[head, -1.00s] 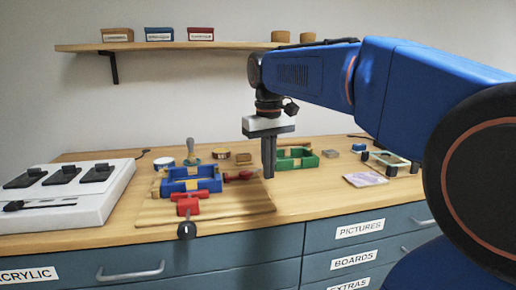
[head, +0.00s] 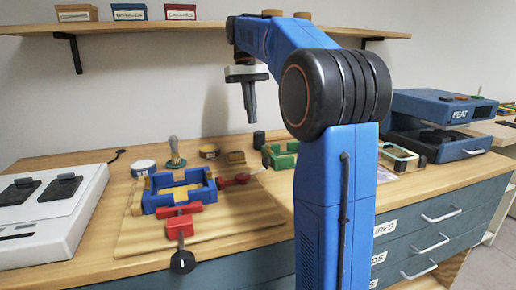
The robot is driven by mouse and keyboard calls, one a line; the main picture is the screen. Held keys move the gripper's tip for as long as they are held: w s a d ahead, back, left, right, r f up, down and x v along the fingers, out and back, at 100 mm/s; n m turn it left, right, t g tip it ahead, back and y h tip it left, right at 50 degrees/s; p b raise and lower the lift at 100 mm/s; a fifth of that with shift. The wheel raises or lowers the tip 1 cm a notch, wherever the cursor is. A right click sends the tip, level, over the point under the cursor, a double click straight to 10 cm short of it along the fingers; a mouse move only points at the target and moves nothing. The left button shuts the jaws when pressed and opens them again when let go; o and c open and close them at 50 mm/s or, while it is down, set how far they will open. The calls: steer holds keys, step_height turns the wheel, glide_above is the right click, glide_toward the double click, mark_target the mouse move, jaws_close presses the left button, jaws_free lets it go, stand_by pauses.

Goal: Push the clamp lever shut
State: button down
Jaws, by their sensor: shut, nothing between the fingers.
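A blue frame (head: 163,200) with a yellowish inside sits on a wooden board (head: 235,225) on the bench. A red clamp (head: 180,224) stands at its front side, with a lever ending in a black round knob (head: 182,262) that reaches toward the bench's front edge. A second red clamp (head: 235,181) is at the frame's right side, its arm pointing right. My gripper (head: 251,118) is shut and empty, pointing down. It hangs well above the bench, in the picture above and right of the blue frame, touching nothing.
A white console (head: 70,222) with black pads stands at left. A blue heat press (head: 440,105) stands at right. A shelf (head: 200,29) runs above. My arm hides part of the bench.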

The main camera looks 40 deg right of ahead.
stand_by(0.3)
steer(key=x, duration=1)
steer(key=shift+s+a, duration=0.15)
steer(key=shift+s, duration=1.4)
steer(key=shift+s+a, duration=0.1)
steer(key=shift+s, duration=0.4)
steer(key=shift+s, duration=0.1)
